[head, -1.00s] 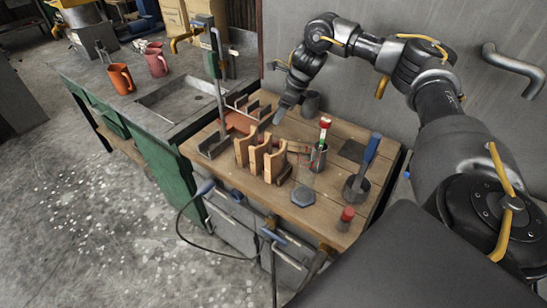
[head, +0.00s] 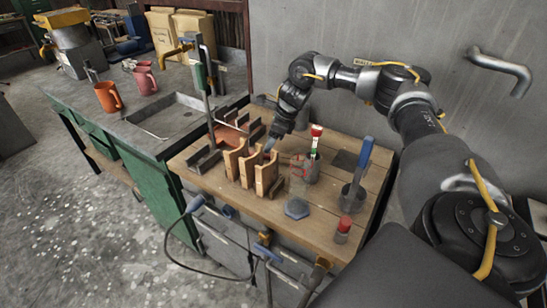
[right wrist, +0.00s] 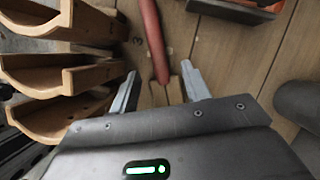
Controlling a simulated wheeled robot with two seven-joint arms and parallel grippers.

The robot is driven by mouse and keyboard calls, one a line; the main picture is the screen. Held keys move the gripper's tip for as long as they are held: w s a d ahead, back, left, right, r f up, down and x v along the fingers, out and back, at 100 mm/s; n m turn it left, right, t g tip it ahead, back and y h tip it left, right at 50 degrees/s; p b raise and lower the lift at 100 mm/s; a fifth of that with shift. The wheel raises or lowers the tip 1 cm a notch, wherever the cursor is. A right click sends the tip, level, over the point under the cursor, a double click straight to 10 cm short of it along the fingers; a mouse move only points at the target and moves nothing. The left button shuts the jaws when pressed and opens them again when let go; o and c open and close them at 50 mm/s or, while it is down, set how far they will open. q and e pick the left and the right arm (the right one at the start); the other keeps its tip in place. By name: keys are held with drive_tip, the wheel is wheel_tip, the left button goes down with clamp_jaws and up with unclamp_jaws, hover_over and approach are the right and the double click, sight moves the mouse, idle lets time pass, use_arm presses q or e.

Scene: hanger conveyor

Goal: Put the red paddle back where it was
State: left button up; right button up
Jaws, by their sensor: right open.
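A long red handle, taken to be the red paddle (right wrist: 150,35), shows in the right wrist view. It runs from the top edge down to between my right fingertips. My right gripper (right wrist: 160,88) is open, with one finger on each side of the handle's lower end and gaps visible. In the head view my right gripper (head: 270,142) is low over the workbench, just behind the curved wooden holder (head: 264,177). I cannot make out the handle there. My left gripper is not in view.
The wooden holder's slats (right wrist: 60,75) are close left of my right gripper. A dark cylinder (right wrist: 300,103) is at right. On the wooden bench (head: 262,215) are a cup with a red-topped item (head: 316,131), a blue-handled tool (head: 362,160) and a red-capped container (head: 343,225).

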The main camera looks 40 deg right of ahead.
drive_tip(key=shift+p+x, duration=0.75)
drive_tip(key=shift+x, duration=1.85)
drive_tip(key=shift+s, duration=0.15)
drive_tip(key=shift+c, duration=0.5)
clamp_jaws()
